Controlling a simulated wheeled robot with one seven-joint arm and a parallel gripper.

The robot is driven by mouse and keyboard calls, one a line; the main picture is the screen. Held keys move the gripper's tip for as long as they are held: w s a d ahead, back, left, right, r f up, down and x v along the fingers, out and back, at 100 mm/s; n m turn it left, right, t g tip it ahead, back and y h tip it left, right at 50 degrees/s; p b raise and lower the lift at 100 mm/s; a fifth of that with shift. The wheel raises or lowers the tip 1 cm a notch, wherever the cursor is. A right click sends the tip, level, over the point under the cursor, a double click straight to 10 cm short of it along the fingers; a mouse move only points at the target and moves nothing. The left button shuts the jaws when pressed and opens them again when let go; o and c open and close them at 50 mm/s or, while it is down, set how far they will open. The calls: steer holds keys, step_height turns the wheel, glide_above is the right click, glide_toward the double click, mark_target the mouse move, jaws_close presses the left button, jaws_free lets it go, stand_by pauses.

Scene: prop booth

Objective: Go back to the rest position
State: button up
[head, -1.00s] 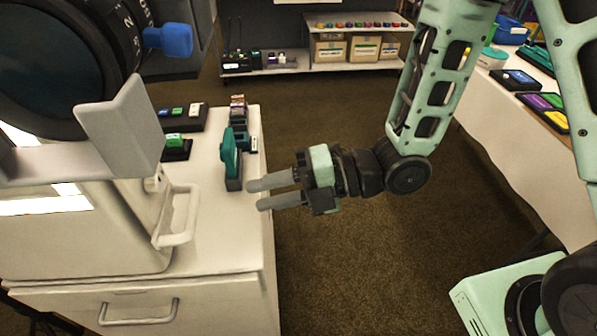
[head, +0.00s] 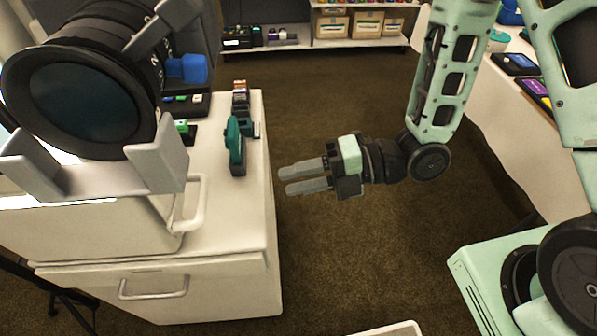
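My gripper (head: 303,178) is at the middle of the head view, pointing left. Its two grey fingers lie parallel with a narrow gap between them, and nothing shows between them. It hangs over the brown carpet, just right of the white cabinet's (head: 232,220) edge, touching nothing that I can see. My arm is bent, with the mint-green upper part rising to the top right.
On the cabinet stand a large black lens (head: 82,100) in a grey cradle and a teal tool (head: 235,147) near the right edge. A white table (head: 495,125) with flat trays is at right. A shelf (head: 358,43) with boxes is behind. Carpet (head: 345,255) between is clear.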

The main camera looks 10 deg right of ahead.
steer(key=w+d+r+m+t+h, duration=0.2)
steer(key=w+d+m+h, duration=0.2)
steer(key=m+h, duration=0.85)
steer(key=s+d+r+m+g+h, duration=0.1)
steer(key=s+r+m, duration=0.2)
steer(key=s+m, duration=0.4)
steer(key=s+d+r+m+g+h, duration=0.1)
steer(key=s+d+r+m+g, duration=0.1)
steer(key=s+r+m, duration=0.2)
steer(key=s+m, duration=0.3)
steer(key=m, duration=0.1)
steer(key=shift+d+r, duration=0.15)
steer(key=shift+d, duration=0.05)
steer(key=shift+h, duration=0.25)
